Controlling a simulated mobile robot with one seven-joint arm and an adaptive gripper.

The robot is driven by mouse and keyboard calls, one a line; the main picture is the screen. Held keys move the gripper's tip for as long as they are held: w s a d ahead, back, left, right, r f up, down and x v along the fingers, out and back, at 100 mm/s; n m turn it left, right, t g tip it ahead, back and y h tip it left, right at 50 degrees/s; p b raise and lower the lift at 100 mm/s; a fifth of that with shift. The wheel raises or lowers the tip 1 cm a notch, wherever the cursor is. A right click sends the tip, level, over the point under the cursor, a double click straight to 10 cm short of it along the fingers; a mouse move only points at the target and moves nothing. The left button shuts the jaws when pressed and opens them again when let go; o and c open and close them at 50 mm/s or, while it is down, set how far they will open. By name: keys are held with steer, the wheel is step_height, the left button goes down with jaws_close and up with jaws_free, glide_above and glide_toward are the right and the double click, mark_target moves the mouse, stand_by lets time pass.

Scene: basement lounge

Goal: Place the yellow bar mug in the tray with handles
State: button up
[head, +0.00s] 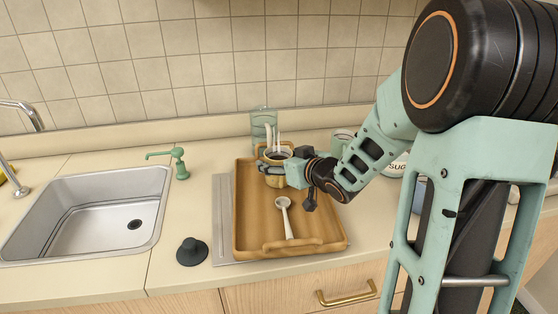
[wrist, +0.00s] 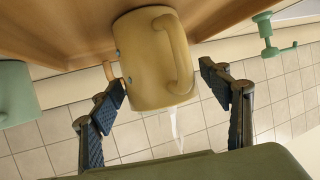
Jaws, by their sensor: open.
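The yellow mug (head: 277,158) stands at the far end of the wooden tray with handles (head: 262,215), inside its rim as far as I can see. In the wrist view the mug (wrist: 146,60) appears upside down, its handle on the right, against the tray (wrist: 50,28). My gripper (wrist: 165,90) is open, its fingertips spread on either side of the mug's top end, with visible gaps. In the head view my gripper (head: 273,168) partly hides the mug. Pale streaks show above the mug; I cannot tell what they are.
A white spoon (head: 284,216) lies in the tray. A grey mat (head: 222,225) shows under the tray. A dark stopper (head: 192,252), green soap pump (head: 179,163) and sink (head: 90,215) are left. A green glass container (head: 263,123) stands behind; a sugar canister (head: 397,166) is right.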

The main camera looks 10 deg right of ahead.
steer(key=p+v, duration=0.2)
steer(key=v, duration=0.9)
steer(key=shift+s, duration=0.25)
steer(key=shift+r, duration=0.1)
